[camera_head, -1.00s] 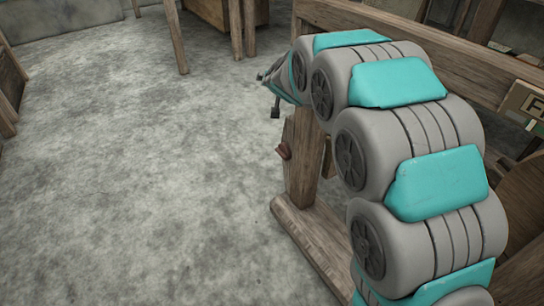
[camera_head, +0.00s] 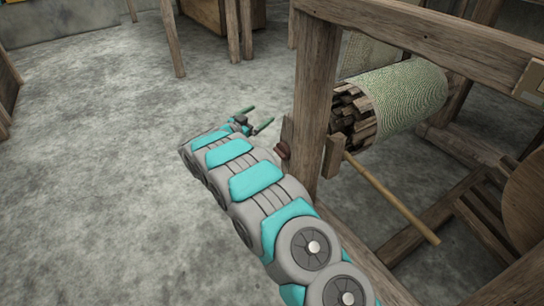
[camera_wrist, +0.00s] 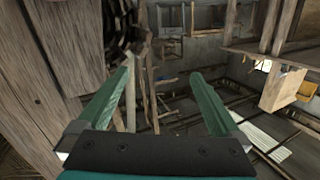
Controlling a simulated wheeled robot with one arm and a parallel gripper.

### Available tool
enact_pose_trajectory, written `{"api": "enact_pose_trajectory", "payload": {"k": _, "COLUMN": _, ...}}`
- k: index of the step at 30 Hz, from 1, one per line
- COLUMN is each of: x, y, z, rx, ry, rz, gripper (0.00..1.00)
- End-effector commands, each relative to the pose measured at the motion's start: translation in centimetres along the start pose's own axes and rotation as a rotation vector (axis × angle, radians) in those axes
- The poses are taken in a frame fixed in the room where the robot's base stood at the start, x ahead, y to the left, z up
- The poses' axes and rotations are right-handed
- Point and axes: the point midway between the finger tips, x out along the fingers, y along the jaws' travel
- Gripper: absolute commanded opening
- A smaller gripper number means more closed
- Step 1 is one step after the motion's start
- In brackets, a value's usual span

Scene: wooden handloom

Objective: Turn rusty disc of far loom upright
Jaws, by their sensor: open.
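My gripper (camera_head: 264,113) is open and empty, left of the near loom's front post (camera_head: 315,85) in the head view. Its two green fingers also show in the wrist view (camera_wrist: 163,66), spread apart with nothing between them. A small reddish-brown piece (camera_head: 282,150) sits on the left side of the post, close to my gripper; I cannot tell whether it is the rusty disc. No clear rusty disc shows elsewhere. In the wrist view a wooden post (camera_wrist: 55,60) stands at the left of the fingers.
The loom has a roll of green woven cloth (camera_head: 408,95) with a slatted end, and a slanting wooden pole (camera_head: 390,197). More wooden legs (camera_head: 172,40) stand at the back. The grey floor (camera_head: 90,170) at the left is clear. A wooden block (camera_wrist: 283,88) hangs at right in the wrist view.

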Motion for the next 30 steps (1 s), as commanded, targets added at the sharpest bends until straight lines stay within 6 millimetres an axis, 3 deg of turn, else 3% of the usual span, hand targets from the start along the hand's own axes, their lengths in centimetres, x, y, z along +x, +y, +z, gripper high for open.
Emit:
{"api": "enact_pose_trajectory", "payload": {"k": 1, "x": -0.7, "y": 0.7, "z": 2.0, "rx": -0.013, "ry": 0.012, "rz": 0.038, "gripper": 1.0}}
{"api": "enact_pose_trajectory", "payload": {"k": 6, "x": -2.9, "y": 4.2, "z": 6.8, "rx": -0.068, "ry": 0.059, "rz": 0.192, "gripper": 1.0}}
{"api": "enact_pose_trajectory", "payload": {"k": 12, "x": -5.6, "y": 7.6, "z": 10.7, "rx": -0.127, "ry": 0.096, "rz": 0.331, "gripper": 1.0}}
{"api": "enact_pose_trajectory", "payload": {"k": 20, "x": -6.6, "y": 9.2, "z": 11.9, "rx": -0.155, "ry": 0.111, "rz": 0.39, "gripper": 1.0}}
{"api": "enact_pose_trajectory", "payload": {"k": 30, "x": -3.0, "y": 10.7, "z": 11.4, "rx": -0.153, "ry": 0.109, "rz": 0.391, "gripper": 1.0}}
